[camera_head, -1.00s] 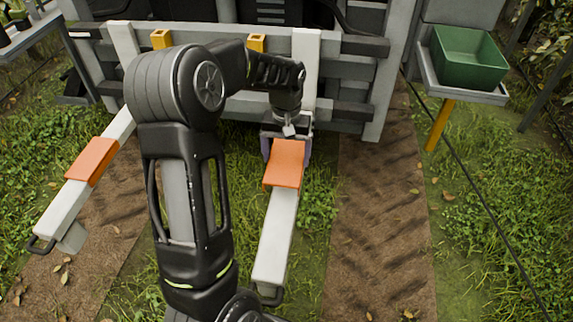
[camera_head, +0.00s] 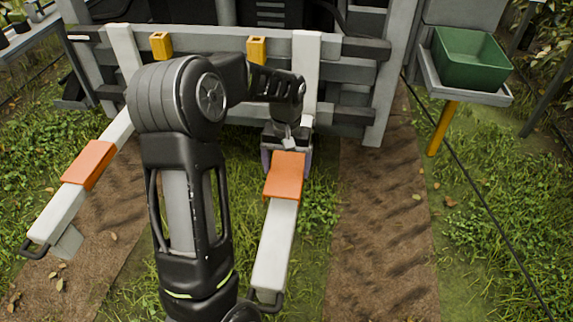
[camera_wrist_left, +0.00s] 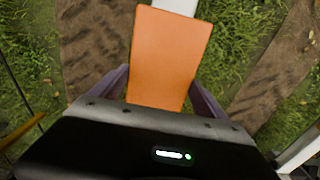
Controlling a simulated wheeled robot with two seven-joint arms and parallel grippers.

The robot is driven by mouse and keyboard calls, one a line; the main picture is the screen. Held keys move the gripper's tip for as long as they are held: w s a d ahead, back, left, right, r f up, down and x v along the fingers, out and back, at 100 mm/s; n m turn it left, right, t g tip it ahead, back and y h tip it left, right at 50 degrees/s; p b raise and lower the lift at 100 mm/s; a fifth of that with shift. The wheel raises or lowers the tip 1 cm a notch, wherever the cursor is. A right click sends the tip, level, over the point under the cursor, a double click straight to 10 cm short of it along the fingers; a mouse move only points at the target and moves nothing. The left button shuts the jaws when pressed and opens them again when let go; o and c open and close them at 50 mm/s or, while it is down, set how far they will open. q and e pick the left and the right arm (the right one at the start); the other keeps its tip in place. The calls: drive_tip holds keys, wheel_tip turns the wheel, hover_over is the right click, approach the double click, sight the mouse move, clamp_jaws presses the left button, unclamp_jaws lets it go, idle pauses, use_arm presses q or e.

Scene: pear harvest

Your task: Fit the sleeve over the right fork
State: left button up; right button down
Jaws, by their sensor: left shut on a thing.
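The right sleeve is a long white beam (camera_head: 274,245) with an orange band (camera_head: 285,178) at its far end and a dark handle at its near end. My left gripper (camera_head: 287,156) is shut on the sleeve at the orange band, its purple fingers on either side. In the left wrist view the orange band (camera_wrist_left: 170,60) fills the space between the fingers. The right fork's white upright (camera_head: 306,75) stands just beyond my gripper. My gripper hides the sleeve's far mouth and the fork's lower part, so I cannot tell whether they overlap. My right gripper is out of view.
At the left, another white beam (camera_head: 57,215) with an orange band (camera_head: 88,165) lines up with the left fork's upright (camera_head: 122,50). A grey slatted frame (camera_head: 215,45) stands behind. A green crate (camera_head: 470,72) sits on a shelf at right. Grass and soil strips lie below.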

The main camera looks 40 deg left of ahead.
use_arm(q)
drive_tip(key=shift+f+b, duration=1)
drive_tip(key=shift+f, duration=0.5)
drive_tip(key=shift+f+b, duration=0.95)
drive_tip(key=shift+f, duration=0.85)
drive_tip(key=o, duration=1.5)
drive_tip(key=shift+c, duration=0.2)
drive_tip(key=shift+r+p, duration=3)
drive_tip(key=shift+r, duration=0.5)
